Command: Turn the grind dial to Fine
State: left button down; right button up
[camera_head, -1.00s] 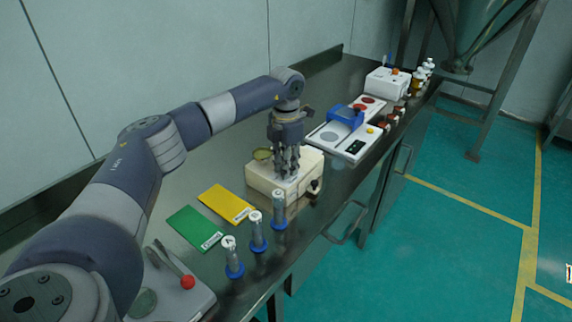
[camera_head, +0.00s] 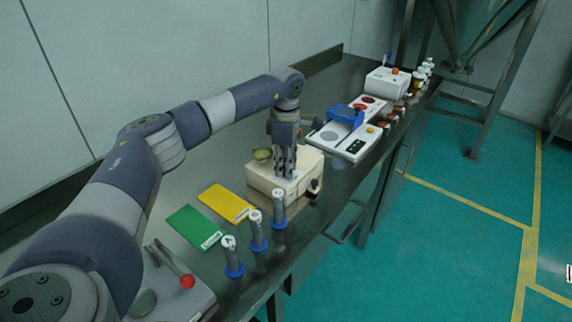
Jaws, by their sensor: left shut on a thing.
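A cream-coloured box-shaped machine (camera_head: 268,182) stands on the dark bench in the middle of the head view. My left gripper (camera_head: 285,174) points straight down at its top face. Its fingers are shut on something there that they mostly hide. This is likely the grind dial, but its marks and pointer cannot be read. A dark knob (camera_head: 314,186) sits on the machine's right-hand face. A small olive-green round cup (camera_head: 262,154) is at its back left corner. My right gripper is not in view.
Three grey cylinders with blue bases (camera_head: 257,231) stand along the front edge. A green card (camera_head: 194,228) and a yellow card (camera_head: 226,203) lie left of them. A white device with a blue block (camera_head: 345,114) and a white box (camera_head: 387,83) stand farther back.

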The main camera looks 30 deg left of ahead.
pick_arm(q)
jog(key=shift+w+r+m, duration=0.1)
jog(key=shift+r+m, duration=0.05)
jog(key=shift+m, duration=0.55)
jog(key=shift+a, duration=0.1)
jog(key=c, duration=1.4)
grip_release()
notch_tip(320, 180, up, 12)
